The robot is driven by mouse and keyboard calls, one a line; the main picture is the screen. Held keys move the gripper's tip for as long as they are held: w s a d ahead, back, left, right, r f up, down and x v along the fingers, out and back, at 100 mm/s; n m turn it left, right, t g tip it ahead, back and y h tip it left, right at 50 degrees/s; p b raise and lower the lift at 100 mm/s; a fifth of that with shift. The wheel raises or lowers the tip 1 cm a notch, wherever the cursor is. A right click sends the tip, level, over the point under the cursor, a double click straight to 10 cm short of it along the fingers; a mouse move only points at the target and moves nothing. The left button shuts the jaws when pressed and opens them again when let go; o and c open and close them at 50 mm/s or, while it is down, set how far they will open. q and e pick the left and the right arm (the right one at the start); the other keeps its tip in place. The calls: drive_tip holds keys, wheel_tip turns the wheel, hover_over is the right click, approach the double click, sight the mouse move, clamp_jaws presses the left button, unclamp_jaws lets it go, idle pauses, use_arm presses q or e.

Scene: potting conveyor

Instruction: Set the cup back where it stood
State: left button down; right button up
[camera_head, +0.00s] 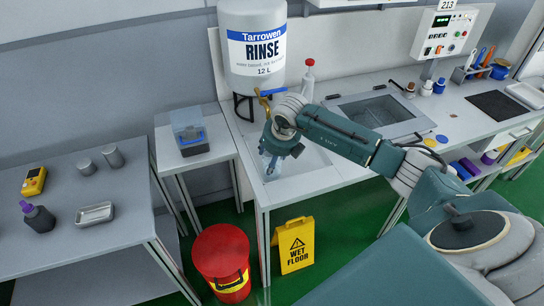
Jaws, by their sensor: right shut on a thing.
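My right gripper (271,166) points down over the white bench, just below the tap of the rinse tank. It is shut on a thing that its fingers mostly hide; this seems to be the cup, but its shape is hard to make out. My left gripper is out of view.
The rinse tank (253,75) with its brass tap (262,97) and a red-topped bottle (308,82) stand behind the gripper. A sink (380,117) lies to the right. A blue-and-clear box (190,133), yellow meter (33,182), red bin (221,250) and wet-floor sign (295,246) are left or below.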

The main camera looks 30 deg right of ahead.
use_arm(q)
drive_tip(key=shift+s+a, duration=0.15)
use_arm(e)
drive_tip(key=shift+f, duration=0.15)
drive_tip(key=o, duration=1.2)
drive_tip(key=shift+c, duration=0.2)
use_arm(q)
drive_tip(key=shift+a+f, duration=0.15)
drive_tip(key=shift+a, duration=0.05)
use_arm(e)
drive_tip(key=shift+s+r, duration=0.1)
drive_tip(key=shift+r, duration=0.3)
use_arm(q)
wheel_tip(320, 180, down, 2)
drive_tip(key=b, duration=0.2)
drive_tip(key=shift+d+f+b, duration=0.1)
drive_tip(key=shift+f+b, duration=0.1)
drive_tip(key=shift+b, duration=0.15)
use_arm(e)
drive_tip(key=v, duration=1.1)
drive_tip(key=shift+r, duration=0.25)
